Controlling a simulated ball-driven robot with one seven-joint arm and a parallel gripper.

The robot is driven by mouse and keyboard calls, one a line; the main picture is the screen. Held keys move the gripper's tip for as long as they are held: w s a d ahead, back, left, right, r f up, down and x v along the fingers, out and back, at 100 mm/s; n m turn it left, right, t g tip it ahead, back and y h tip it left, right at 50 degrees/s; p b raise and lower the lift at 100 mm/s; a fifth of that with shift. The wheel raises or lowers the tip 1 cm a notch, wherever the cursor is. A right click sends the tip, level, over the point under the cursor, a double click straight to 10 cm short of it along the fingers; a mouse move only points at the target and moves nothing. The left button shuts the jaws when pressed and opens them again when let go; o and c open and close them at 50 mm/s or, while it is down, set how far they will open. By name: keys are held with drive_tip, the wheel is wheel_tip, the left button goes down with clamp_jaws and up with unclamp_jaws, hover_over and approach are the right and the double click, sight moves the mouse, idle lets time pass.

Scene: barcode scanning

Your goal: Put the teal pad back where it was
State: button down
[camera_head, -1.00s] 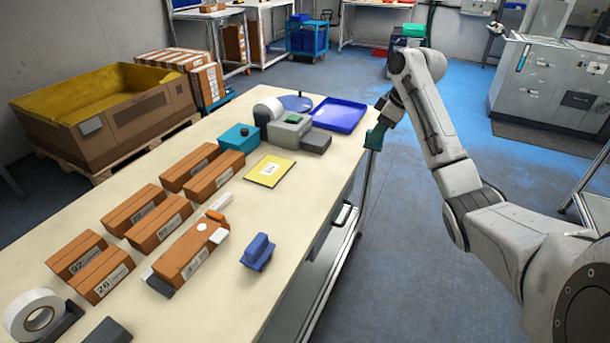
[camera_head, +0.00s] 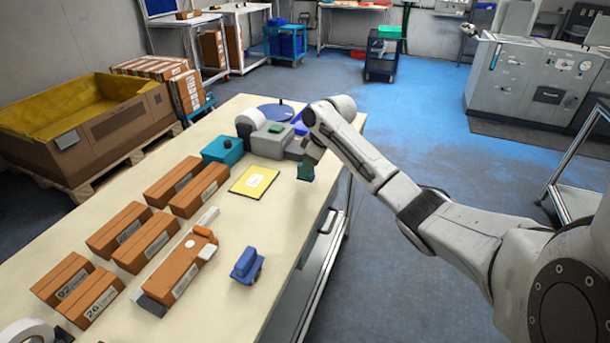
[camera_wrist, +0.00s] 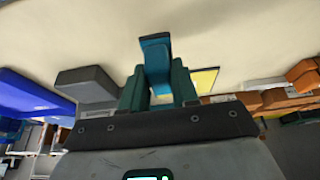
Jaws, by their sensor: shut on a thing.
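The teal pad (camera_wrist: 156,58) is between the two dark green fingers of my gripper (camera_wrist: 158,88) in the wrist view. My gripper is shut on it, and its far end sticks out past the fingertips. In the head view my gripper (camera_head: 305,170) is over the right edge of the cream table (camera_head: 225,245), to the right of the yellow envelope. The pad's outline is hard to part from the fingers there. A teal box with a dark knob (camera_head: 222,152) stands left of the grey device.
A yellow envelope (camera_head: 253,182) lies near my gripper, with a grey device (camera_head: 270,141) behind. Several orange-brown boxes (camera_head: 145,240) stand at left. A blue object (camera_head: 247,266) sits nearer. Bare tabletop lies between it and the envelope.

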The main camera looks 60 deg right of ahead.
drive_tip(key=shift+w+a+f+p, duration=0.1)
drive_tip(key=shift+w+f+p, duration=0.1)
drive_tip(key=shift+f, duration=0.8)
drive_tip(key=shift+w+a+f+p, duration=0.1)
drive_tip(key=shift+f+p, duration=0.1)
drive_tip(key=shift+f, duration=0.75)
drive_tip(key=shift+f, duration=0.1)
drive_tip(key=c, duration=0.8)
unclamp_jaws()
drive_tip(key=shift+c, duration=0.2)
drive_tip(key=b+v, duration=0.1)
drive_tip(key=v, duration=1.1)
